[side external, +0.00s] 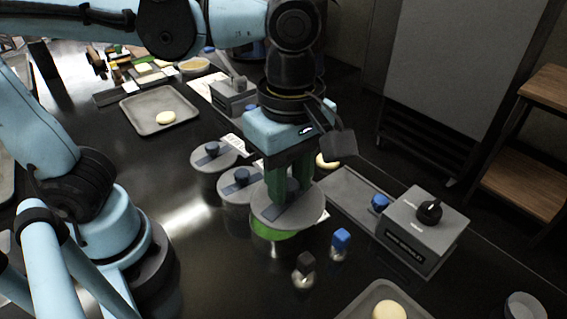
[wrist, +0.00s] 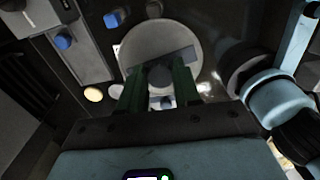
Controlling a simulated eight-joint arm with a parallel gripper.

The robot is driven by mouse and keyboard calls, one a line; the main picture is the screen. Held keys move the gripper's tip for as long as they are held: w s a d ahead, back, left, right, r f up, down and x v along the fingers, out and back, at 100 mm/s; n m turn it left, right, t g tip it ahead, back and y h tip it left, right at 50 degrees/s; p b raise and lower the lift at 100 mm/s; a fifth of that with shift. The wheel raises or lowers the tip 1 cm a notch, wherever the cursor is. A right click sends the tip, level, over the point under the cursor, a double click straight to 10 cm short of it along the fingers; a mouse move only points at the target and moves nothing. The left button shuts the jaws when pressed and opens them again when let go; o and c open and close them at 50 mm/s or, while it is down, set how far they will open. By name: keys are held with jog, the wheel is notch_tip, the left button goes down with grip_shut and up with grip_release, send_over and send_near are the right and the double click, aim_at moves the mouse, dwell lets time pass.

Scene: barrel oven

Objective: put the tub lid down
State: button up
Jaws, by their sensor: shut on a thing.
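My gripper (side external: 289,188) has green fingers that point down and are shut on the knob of a round grey tub lid (side external: 262,210). The lid is level, with a dark strip across its top. In the wrist view my gripper (wrist: 158,88) has the knob between its fingers, and the lid (wrist: 150,38) spreads beyond them. Directly below the lid, a tub with bright green (side external: 268,233) shows at its front. The lid hides the tub's rim, so I cannot tell whether they touch.
Two lidded tubs (side external: 214,160) (side external: 240,190) stand close on the left. Small blue-capped (side external: 340,240) and black-capped (side external: 304,266) items stand in front. A grey control box (side external: 420,235) is at right. A tray (side external: 345,312) with a pale round piece is at the front edge.

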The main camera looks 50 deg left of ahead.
jog(key=w+a+f+n, duration=0.4)
jog(key=w+a+n, duration=0.2)
jog(key=w+a, duration=0.7)
jog(key=shift+n, duration=0.5)
jog(key=w+a+f, duration=0.2)
jog(key=a, duration=0.1)
jog(key=w+a+f, duration=0.5)
jog(key=a, duration=0.2)
jog(key=shift+w+f, duration=0.15)
jog(key=shift+w, duration=0.05)
jog(key=shift+w+a+f, duration=0.15)
jog(key=shift+a+f, duration=0.2)
jog(key=shift+f, duration=1.85)
jog(key=shift+f, duration=0.1)
jog(key=o, duration=1.1)
jog(key=shift+c, duration=0.2)
